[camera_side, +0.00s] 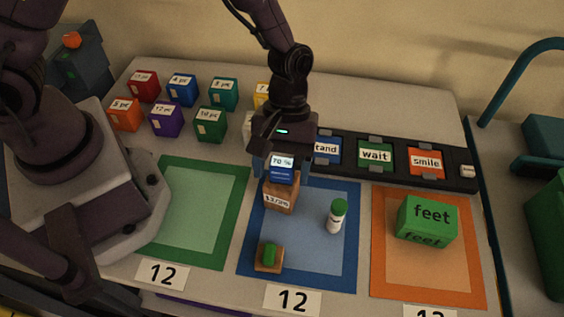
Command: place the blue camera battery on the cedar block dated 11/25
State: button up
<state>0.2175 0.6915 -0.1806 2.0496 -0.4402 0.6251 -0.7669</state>
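The blue camera battery (282,175), with a white "70 %" label, is directly under my gripper (283,168). The fingers come down on both sides of it; whether they press on it or stand slightly apart cannot be told. The cedar block (280,196) is right below the battery, on the blue-bordered mat (314,251). Its small date label is hard to read but looks like 11/25. The battery's lower edge meets the block's top in this view; whether it rests there or hovers just above is unclear.
On the same mat stand a white bottle with a green cap (336,215) and a small wooden block with a green top (269,257). A green "feet" box (427,220) is on the orange mat (384,281). The green mat (193,222) is bare. Small priced boxes (182,89) stand behind.

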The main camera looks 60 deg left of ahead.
jog(key=shift+r, duration=0.1)
jog(key=v, duration=1.2)
jog(key=s+a+r+m+t+y, duration=0.3)
jog(key=s+a+r+m+t, duration=0.5)
jog(key=s+a+r, duration=0.4)
notch_tip(320, 180, up, 3)
jog(key=shift+a+r+m+t, duration=0.15)
jog(key=shift+a+m+t, duration=0.3)
jog(key=shift+a, duration=0.75)
